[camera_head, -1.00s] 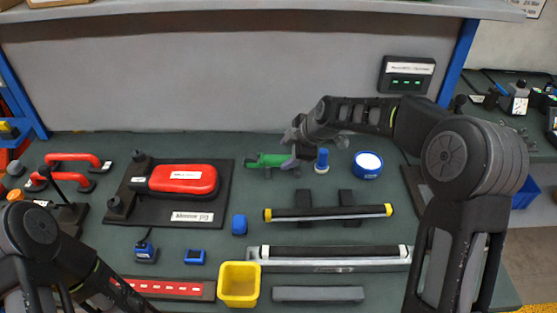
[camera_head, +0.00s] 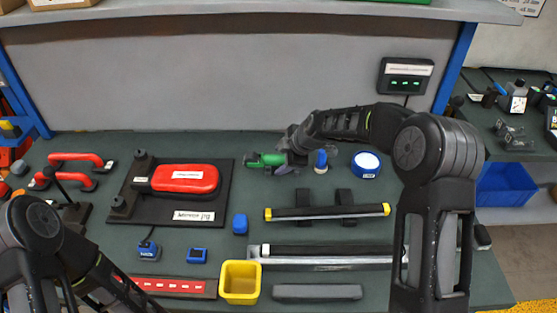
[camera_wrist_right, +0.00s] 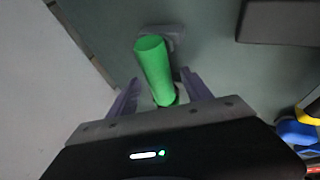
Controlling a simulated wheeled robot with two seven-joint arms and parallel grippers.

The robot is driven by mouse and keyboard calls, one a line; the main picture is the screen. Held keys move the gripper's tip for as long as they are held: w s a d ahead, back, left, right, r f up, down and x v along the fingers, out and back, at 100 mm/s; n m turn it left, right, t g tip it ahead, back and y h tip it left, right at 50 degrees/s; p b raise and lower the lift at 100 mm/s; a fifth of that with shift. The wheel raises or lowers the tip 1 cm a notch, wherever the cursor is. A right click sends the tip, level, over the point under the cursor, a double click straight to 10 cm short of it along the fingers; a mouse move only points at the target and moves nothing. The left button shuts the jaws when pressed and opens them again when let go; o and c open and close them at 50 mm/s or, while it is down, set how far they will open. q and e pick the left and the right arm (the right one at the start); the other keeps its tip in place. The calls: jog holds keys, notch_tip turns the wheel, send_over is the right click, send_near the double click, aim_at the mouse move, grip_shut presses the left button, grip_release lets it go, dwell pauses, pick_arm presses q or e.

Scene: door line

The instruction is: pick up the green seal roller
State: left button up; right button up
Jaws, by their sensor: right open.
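The green seal roller (camera_head: 257,160) lies on the bench mat, right of the red-handled jig, in the head view. Its right end is hidden by my right gripper (camera_head: 281,166). In the right wrist view the green roller (camera_wrist_right: 153,68) points away between the two spread fingers of my right gripper (camera_wrist_right: 158,92). The fingers stand apart on either side of it, with gaps showing. My left arm shows at the lower left of the head view, but its gripper is out of the picture.
A blue-topped bottle (camera_head: 321,161) and a blue-rimmed white roll (camera_head: 366,165) stand just right of my right gripper. The jig board (camera_head: 150,217) with the red handle (camera_head: 185,178) is to the left. A yellow bin (camera_head: 240,282) stands at the front. A wall rises behind the bench.

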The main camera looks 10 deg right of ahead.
grip_shut()
dwell(0.6)
